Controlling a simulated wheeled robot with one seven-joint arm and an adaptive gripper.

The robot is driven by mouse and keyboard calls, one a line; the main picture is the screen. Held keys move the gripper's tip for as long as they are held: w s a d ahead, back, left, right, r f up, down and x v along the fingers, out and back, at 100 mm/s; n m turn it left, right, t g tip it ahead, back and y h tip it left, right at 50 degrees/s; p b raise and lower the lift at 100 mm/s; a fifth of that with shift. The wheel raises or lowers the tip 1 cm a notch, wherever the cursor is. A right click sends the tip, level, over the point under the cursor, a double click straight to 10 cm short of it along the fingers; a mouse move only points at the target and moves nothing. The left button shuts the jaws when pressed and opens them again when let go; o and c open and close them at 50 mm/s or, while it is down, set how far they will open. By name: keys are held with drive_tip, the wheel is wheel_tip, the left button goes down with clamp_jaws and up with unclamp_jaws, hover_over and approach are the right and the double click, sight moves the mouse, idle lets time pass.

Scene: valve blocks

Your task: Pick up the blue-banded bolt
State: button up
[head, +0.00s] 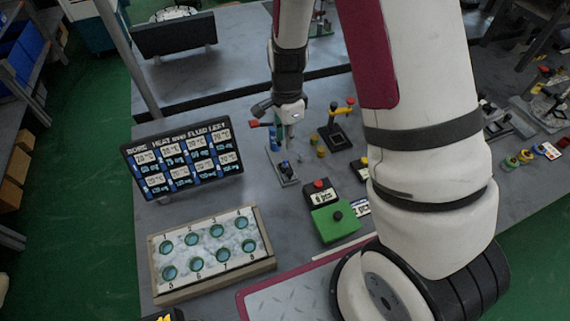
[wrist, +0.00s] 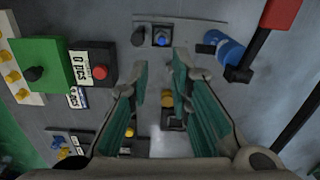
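A small blue-topped dark piece, apparently the blue-banded bolt (wrist: 160,38), stands on a grey plate (wrist: 190,27) at the top middle of the wrist view. A black knob (wrist: 138,37) is beside it. In the head view the blue-marked piece (head: 285,168) is on the small plate below my gripper (head: 290,136). In the wrist view my gripper (wrist: 155,85) has its teal-padded fingers apart, with nothing held between them. The bolt lies beyond the fingertips, apart from them. Its lower part is hard to make out.
A blue cylinder valve (wrist: 225,47) with a red-ended lever stands close on the right of the wrist view. A yellow-topped piece (wrist: 167,100) shows between the fingers. A green box (head: 335,222), red-button box (head: 320,192), sign board (head: 183,159) and eight-hole tray (head: 265,266) stand around.

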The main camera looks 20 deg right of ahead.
sight(285, 162)
wheel_tip(285, 162, down, 11)
drive_tip(key=shift+w+a+r+p, duration=0.15)
drive_tip(key=shift+p, duration=0.55)
drive_tip(key=shift+c, duration=0.3)
clamp_jaws()
